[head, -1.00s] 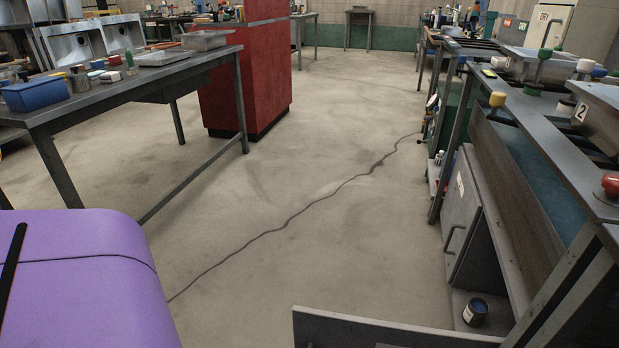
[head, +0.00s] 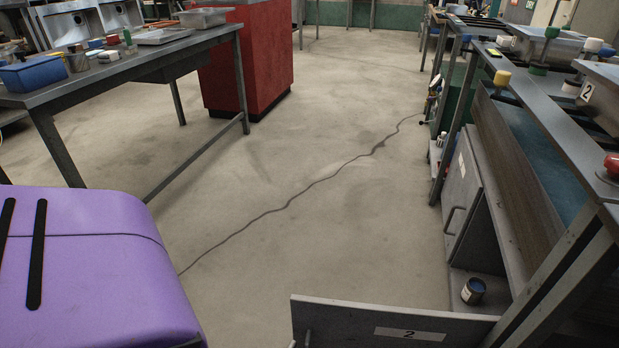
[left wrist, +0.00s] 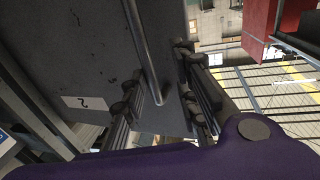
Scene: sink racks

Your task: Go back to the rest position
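In the left wrist view my left gripper (left wrist: 163,93) has its two dark fingers apart. A round metal bar handle (left wrist: 143,48) on a grey door panel (left wrist: 85,45) lies between them in the picture. I cannot tell whether the fingers touch it. The panel has a white label with a 2 (left wrist: 86,102), upside down in this view. In the head view a grey door (head: 360,320) labelled 2 stands swung out at the bottom, with its handle (head: 307,338) at its left. Neither gripper shows in the head view. My right gripper is not seen.
A workbench (head: 480,77) runs along the right, with a closed cabinet door (head: 466,195) under it. A jar (head: 473,291) stands in the open cabinet. A metal table (head: 110,85) and red block (head: 247,65) are at left. The floor (head: 330,200) between is clear.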

